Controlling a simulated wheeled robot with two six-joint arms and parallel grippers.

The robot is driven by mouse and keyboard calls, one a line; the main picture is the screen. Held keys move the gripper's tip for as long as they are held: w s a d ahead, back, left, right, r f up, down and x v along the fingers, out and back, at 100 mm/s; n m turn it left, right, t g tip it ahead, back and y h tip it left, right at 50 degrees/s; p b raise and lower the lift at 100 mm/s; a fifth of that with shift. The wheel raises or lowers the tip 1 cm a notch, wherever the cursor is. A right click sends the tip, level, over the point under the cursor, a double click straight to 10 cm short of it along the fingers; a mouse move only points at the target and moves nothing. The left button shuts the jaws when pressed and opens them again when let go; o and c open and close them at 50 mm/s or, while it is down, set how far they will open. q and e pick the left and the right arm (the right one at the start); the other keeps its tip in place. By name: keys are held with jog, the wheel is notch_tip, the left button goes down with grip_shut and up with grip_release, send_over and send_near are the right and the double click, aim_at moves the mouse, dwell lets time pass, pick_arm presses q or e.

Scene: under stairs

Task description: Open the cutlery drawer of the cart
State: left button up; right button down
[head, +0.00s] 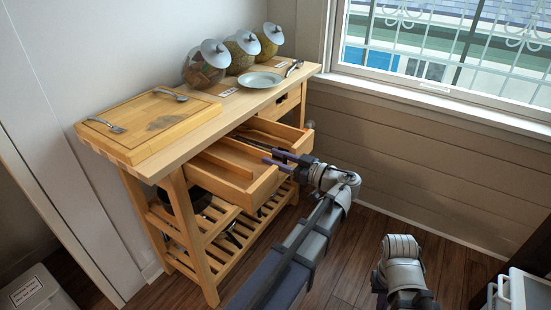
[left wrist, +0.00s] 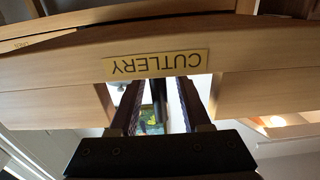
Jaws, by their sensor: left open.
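The wooden cart (head: 205,260) stands against the wall. Its cutlery drawer (head: 238,193) is pulled well out, and dividers and some dark items show inside. In the left wrist view the drawer front (left wrist: 55,75) fills much of the picture, with the upside-down "CUTLERY" label (left wrist: 157,66) at its middle. A notch opens in the front beside that label. My left gripper (head: 272,157) is at the middle of the drawer front, its fingers apart and reaching into the notch, as the left wrist view (left wrist: 155,105) shows. Contact with the wood cannot be told. My right gripper is not visible.
A shut drawer (head: 291,102) is to the right. On top are a cutting board (head: 140,135), a plate (head: 260,79) and lidded jars (head: 207,65). Slatted shelves (head: 250,232) are below. A grey bin (head: 35,290) stands lower left. Floor before the cart is partly free.

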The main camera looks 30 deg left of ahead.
pick_arm(q)
jog(key=d, duration=0.7)
jog(key=shift+s+d, duration=0.3)
jog(key=shift+d, duration=0.1)
jog(key=s+d+r+m+h+p, duration=0.1)
jog(key=s+d+m+h+p, duration=0.7)
jog(key=d+m+p, duration=0.2)
jog(key=s+d+r+m+g+h+p, duration=0.1)
jog(key=s+d+r+m+h+p, duration=0.1)
jog(key=s+d+m+h+p, duration=0.5)
jog(key=d+m+h+p, duration=0.1)
jog(key=m+p, duration=0.3)
jog(key=p, duration=0.4)
jog(key=shift+s+d+r+h, duration=0.2)
jog(key=shift+s+d+h, duration=0.2)
jog(key=shift+d, duration=0.45)
